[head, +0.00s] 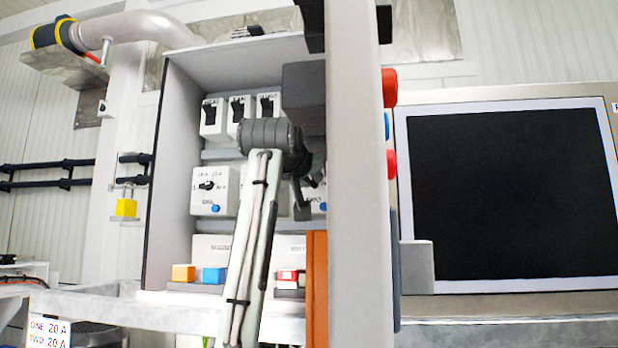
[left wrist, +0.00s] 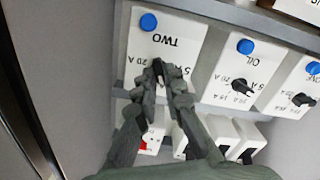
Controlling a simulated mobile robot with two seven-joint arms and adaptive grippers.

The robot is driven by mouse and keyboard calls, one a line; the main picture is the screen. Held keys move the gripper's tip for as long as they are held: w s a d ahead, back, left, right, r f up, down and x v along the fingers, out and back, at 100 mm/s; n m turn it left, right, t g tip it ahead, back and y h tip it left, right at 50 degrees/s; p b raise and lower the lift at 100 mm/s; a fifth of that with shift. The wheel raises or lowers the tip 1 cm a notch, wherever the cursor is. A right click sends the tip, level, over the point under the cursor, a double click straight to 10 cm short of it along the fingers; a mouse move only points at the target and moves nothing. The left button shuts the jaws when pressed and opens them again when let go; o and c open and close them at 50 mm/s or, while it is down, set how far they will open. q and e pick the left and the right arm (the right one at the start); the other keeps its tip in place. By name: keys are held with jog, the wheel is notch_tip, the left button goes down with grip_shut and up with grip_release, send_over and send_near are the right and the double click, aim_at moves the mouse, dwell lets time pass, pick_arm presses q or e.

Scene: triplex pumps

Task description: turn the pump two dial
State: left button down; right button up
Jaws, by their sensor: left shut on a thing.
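The pump two dial (left wrist: 158,72) is a small dark knob on a white box (left wrist: 190,42) marked TWO, which shows upside down in the left wrist view. The box has a blue button (left wrist: 148,22) and amp marks around the knob. My left gripper (left wrist: 167,76) is shut on the knob, with a fingertip on either side. The fingers hide much of the knob, so I cannot tell which mark it points to. In the head view my left gripper (head: 303,195) is inside the cabinet, and the arm covers most of that box. My right gripper is out of view.
Two similar dial boxes stand beside it, one marked OIL (left wrist: 238,62). Black-switch breakers (head: 213,112) sit above in the open cabinet (head: 176,180). A card (head: 50,331) reads ONE 20 A, TWO 20 A. A dark screen (head: 510,190) stands at the right.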

pick_arm(q)
jog(key=shift+m+p, duration=0.3)
jog(key=shift+m, duration=0.2)
jog(key=shift+d+f+m+p, duration=0.15)
jog(key=shift+m+p, duration=1.85)
jog(key=shift+m, duration=2.65)
jog(key=shift+d+r+m+p, duration=0.1)
jog(key=shift+m+p, duration=1.85)
jog(key=shift+m, duration=2.7)
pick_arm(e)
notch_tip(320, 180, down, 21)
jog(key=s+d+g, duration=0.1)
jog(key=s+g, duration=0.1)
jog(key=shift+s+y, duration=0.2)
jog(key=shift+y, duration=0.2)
pick_arm(q)
jog(key=c, duration=1.6)
grip_release()
